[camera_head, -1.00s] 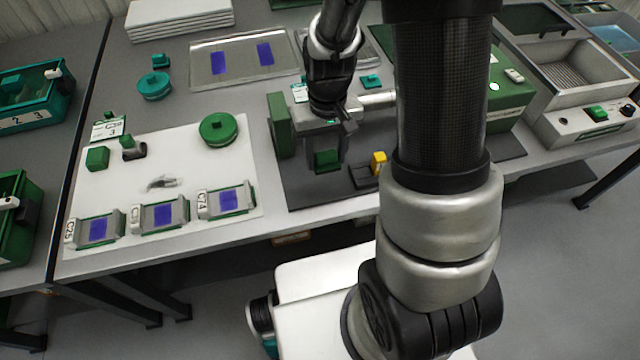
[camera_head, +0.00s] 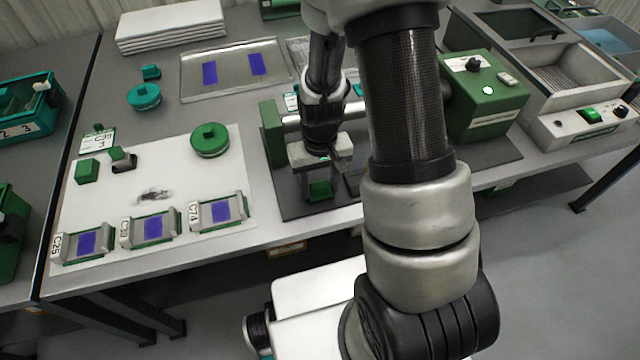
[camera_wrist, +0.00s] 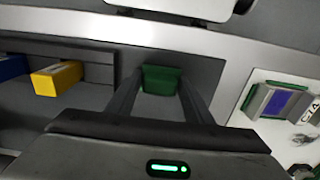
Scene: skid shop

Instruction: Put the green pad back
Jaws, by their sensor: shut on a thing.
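My gripper (camera_head: 319,180) is shut on the green pad (camera_head: 320,190), near the front edge of the dark mat (camera_head: 290,205). In the wrist view, the green pad (camera_wrist: 161,80) sits between the two fingertips of my gripper (camera_wrist: 160,90). I cannot tell how high it is above the mat. A dark slotted holder (camera_wrist: 98,72) lies to the left in the wrist view, with a yellow pad (camera_wrist: 57,77) and a blue pad (camera_wrist: 12,67) in it. The stretch of holder nearest the green pad looks empty. In the head view my arm hides most of the holder.
A green machine (camera_head: 487,95) stands right of my arm, with a green upright block (camera_head: 272,133) at its left end. A white board (camera_head: 165,205) on the left carries several small green-and-grey fixtures with purple patches, including one marked C74 (camera_head: 217,212).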

